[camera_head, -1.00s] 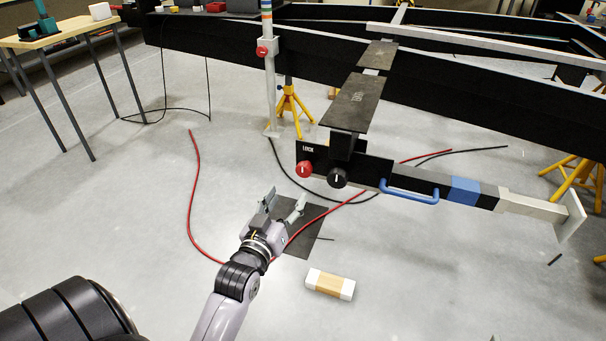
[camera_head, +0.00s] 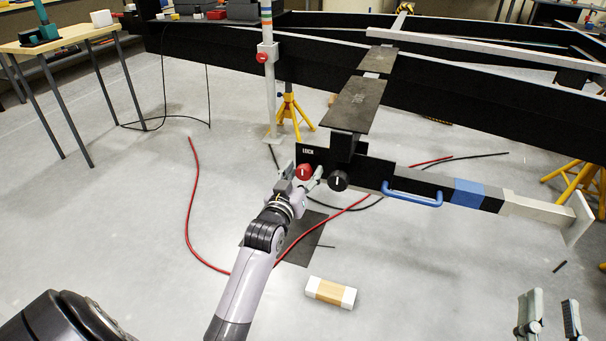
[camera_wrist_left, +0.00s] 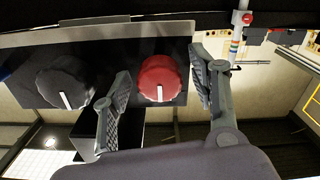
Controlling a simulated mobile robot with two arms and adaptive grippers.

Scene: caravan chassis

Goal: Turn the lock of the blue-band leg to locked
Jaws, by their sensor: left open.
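The blue-band leg (camera_head: 412,184) extends sideways under the chassis, with a blue band (camera_head: 467,193), a blue handle (camera_head: 416,198) and a pale foot plate at its right end. On its black plate, marked LOCK, sit a red knob (camera_head: 304,172) and a black knob (camera_head: 338,181), each with a white line. In the left wrist view the red knob (camera_wrist_left: 160,79) lies between the two fingers of my left gripper (camera_wrist_left: 162,95), with gaps on both sides. The black knob (camera_wrist_left: 65,82) is outside the fingers. My right gripper (camera_head: 550,318) is open and empty at the lower right.
An upright leg with a smaller red knob (camera_head: 262,57) stands behind, near a yellow stand (camera_head: 289,113). A white and tan block (camera_head: 331,292) and a dark mat lie on the floor, with red and black cables. A workbench (camera_head: 66,37) is at left.

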